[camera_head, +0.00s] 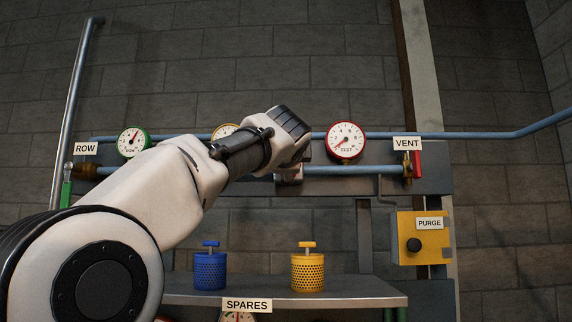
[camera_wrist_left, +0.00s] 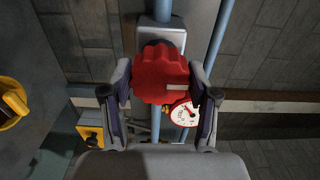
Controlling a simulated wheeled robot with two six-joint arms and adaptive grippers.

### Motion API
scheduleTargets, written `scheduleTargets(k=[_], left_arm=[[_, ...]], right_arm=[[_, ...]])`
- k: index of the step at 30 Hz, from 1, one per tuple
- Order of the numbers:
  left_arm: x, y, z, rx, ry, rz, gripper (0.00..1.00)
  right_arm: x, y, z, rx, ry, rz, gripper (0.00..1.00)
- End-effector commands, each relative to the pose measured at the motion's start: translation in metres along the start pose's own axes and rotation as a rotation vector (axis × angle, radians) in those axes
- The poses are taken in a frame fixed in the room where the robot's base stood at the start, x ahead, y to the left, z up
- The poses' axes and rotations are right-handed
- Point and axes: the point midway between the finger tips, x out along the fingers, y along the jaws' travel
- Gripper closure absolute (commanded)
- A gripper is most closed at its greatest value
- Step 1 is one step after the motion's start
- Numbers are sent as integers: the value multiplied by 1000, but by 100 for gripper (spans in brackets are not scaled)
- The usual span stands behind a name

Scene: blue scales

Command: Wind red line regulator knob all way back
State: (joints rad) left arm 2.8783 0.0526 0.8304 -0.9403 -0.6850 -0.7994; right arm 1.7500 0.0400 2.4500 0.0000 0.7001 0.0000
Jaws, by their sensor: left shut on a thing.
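The red regulator knob (camera_wrist_left: 161,73) shows in the left wrist view, lobed and mounted on the pipe line. My left gripper (camera_wrist_left: 163,90) has a finger on each side of it and is shut on the knob. In the head view my left arm and gripper (camera_head: 290,135) reach in front of the panel and hide the knob. The red-rimmed gauge (camera_head: 345,141) is just right of the gripper, its needle pointing to the lower left near the low end. It also shows in the left wrist view (camera_wrist_left: 184,114). My right gripper is not in view.
A green-rimmed gauge (camera_head: 133,142) and a partly hidden yellow-rimmed gauge (camera_head: 224,130) are to the left. The red-handled VENT valve (camera_head: 414,165) and yellow PURGE box (camera_head: 424,238) are on the right.

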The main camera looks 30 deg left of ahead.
Motion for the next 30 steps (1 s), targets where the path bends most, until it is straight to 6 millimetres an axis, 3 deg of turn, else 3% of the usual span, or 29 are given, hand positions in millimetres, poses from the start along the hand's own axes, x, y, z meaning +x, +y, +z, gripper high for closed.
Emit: scheduleTargets(k=[8, 9, 11, 26, 30], left_arm=[[-2, -6, 0, -4, 4, -13, 75], [-2, -6, 0, -4, 4, -13, 37], [-2, -6, 0, -3, 4, -13, 16], [-1, -2, 0, 3, 1, -3, 16], [-1, -2, 0, 86, 2, -2, 16]], right_arm=[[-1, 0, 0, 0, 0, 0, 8], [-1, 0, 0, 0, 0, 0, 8], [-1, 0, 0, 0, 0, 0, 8], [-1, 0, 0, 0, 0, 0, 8], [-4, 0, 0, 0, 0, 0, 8]])
